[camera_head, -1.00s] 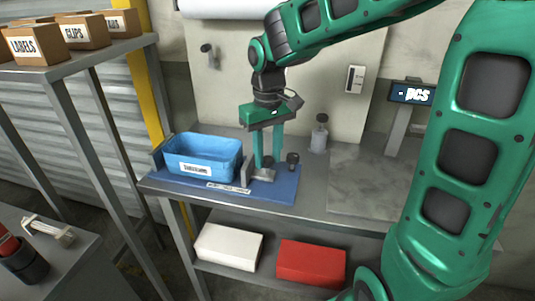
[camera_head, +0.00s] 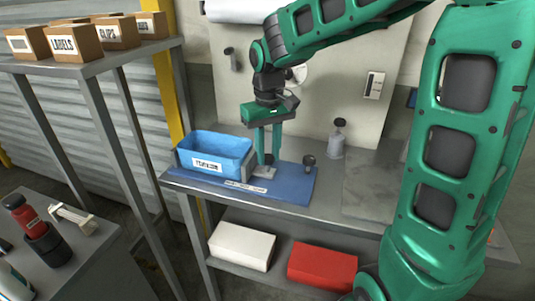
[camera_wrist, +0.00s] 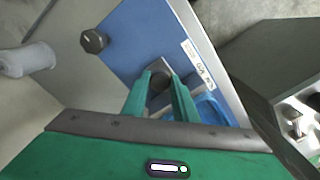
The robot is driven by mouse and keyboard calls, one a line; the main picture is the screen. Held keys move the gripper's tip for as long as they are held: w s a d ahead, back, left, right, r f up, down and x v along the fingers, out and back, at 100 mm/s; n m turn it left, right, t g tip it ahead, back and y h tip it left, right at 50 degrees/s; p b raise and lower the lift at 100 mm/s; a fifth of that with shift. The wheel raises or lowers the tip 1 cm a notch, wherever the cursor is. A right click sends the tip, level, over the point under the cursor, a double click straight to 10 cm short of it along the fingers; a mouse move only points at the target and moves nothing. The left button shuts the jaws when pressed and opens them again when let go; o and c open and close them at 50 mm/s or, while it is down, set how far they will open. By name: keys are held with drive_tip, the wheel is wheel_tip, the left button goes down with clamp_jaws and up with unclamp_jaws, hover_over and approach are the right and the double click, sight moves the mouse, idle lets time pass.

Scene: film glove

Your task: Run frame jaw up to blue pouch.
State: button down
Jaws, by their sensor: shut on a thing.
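The blue pouch (camera_head: 213,152), an open blue tub-like holder with a white label, sits at the left end of a blue base plate (camera_head: 290,186). The grey frame jaw (camera_head: 248,165) stands upright at its right end, very close; I cannot tell whether they touch. My fingers partly hide the knob.
A dark knob (camera_head: 308,161) stands on the plate's right side. A grey bottle (camera_head: 337,140) stands behind on the bench. White (camera_head: 241,246) and red (camera_head: 322,266) boxes lie on the shelf below. Cardboard boxes (camera_head: 75,42) stand on the rack at left.

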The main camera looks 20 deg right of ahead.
sight(268, 156)
drive_tip(key=c, duration=1.4)
unclamp_jaws()
wheel_tip(268, 156, up, 11)
drive_tip(key=shift+f, duration=0.15)
drive_tip(key=shift+w, duration=0.1)
drive_tip(key=s+d+f+m, duration=0.2)
drive_tip(key=s+d+f, duration=0.2)
drive_tip(key=s, duration=0.5)
drive_tip(key=s+d+f+m, duration=0.2)
drive_tip(key=s+d+f, duration=0.2)
drive_tip(key=s, duration=0.5)
drive_tip(key=s+d+f+m, duration=0.3)
drive_tip(key=s+d+f, duration=0.1)
drive_tip(key=s+d, duration=0.4)
drive_tip(key=shift+s+d+f, duration=0.1)
drive_tip(key=shift+s+f, duration=0.15)
drive_tip(key=shift+s, duration=0.25)
